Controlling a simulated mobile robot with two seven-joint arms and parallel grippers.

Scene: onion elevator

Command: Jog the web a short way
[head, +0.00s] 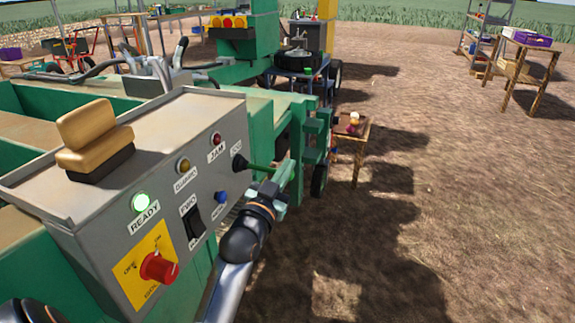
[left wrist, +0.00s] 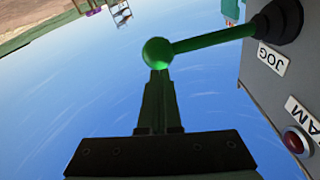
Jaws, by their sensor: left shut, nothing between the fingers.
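The grey control panel (head: 130,180) carries a jog lever (head: 262,167) with a black boot, near its right edge. In the left wrist view, the green lever (left wrist: 215,40) ends in a round green knob (left wrist: 158,52) and leaves the boot beside a JOG label (left wrist: 272,58). My left gripper (head: 285,180) is at the lever's free end. In the left wrist view, its shut, empty fingers (left wrist: 158,85) are right at the knob; I cannot tell whether they touch. In the head view, I cannot make out the knob. My right gripper is not in view.
The panel has a lit green READY lamp (head: 141,202), an amber GUARD lamp (head: 183,165), a red JAM lamp (head: 216,139), a black rocker (head: 194,222), a blue button (head: 221,197) and a red rotary switch (head: 158,267). Open dirt ground (head: 455,210) lies to the right.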

